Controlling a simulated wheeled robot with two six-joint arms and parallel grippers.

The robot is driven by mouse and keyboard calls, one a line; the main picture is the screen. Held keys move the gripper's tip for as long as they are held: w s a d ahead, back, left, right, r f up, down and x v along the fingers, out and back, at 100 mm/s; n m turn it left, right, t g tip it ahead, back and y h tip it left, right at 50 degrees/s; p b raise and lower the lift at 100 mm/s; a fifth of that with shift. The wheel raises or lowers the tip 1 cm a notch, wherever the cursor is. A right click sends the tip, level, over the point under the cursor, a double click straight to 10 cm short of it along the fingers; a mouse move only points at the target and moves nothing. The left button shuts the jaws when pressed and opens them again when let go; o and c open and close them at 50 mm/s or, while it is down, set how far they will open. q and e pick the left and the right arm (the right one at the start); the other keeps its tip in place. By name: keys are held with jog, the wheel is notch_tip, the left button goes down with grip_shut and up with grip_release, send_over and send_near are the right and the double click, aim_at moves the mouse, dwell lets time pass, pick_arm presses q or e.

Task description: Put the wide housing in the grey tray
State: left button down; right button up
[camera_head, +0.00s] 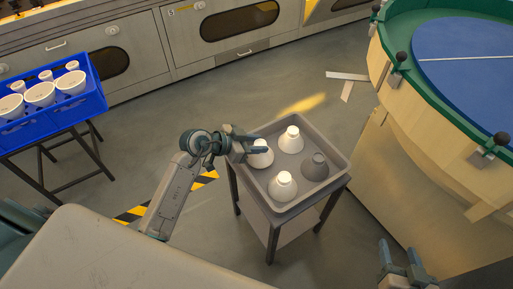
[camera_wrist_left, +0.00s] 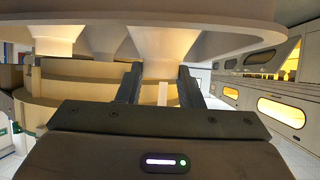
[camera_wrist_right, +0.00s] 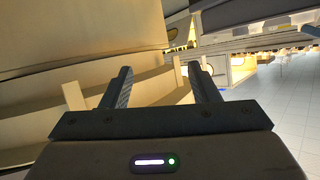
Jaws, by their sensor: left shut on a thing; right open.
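The grey tray (camera_head: 334,147) sits on a small dark stand in the middle of the head view. My left gripper (camera_head: 256,146) is at the tray's left end, shut on the narrow neck of a white flared housing (camera_head: 262,159). The left wrist view shows this held housing's wide flare (camera_wrist_left: 165,40) with its neck between the fingers. Whether it touches the tray floor I cannot tell. Two more white housings (camera_head: 291,141) (camera_head: 282,187) and a dark grey one (camera_head: 315,168) stand in the tray. My right gripper (camera_head: 407,274) is open and empty at the lower right.
A blue crate (camera_head: 50,118) with several white cup-shaped housings (camera_head: 40,94) stands on a dark stand at the left. A large round wooden table with a green rim (camera_head: 405,50) fills the right. Cabinets (camera_head: 215,40) line the back. Floor between crate and tray is clear.

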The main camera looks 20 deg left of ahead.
pick_arm(q)
jog(key=shift+f, duration=0.7)
pick_arm(e)
jog(key=shift+w+d+r+t, duration=0.1)
jog(key=shift+w+r+t, duration=0.35)
jog(key=shift+r, duration=0.2)
jog(key=shift+w+d+r+t, duration=0.1)
jog(key=shift+w+r+t, duration=0.35)
jog(key=shift+r, duration=0.15)
pick_arm(q)
jog(key=shift+f, duration=0.1)
pick_arm(e)
jog(key=shift+s+a+f+g, duration=0.1)
jog(key=shift+s+f+g, duration=0.2)
jog(key=shift+f, duration=0.1)
pick_arm(q)
jog(key=c, duration=1)
grip_release()
pick_arm(e)
jog(key=shift+s+f, duration=0.1)
jog(key=shift+f, duration=0.05)
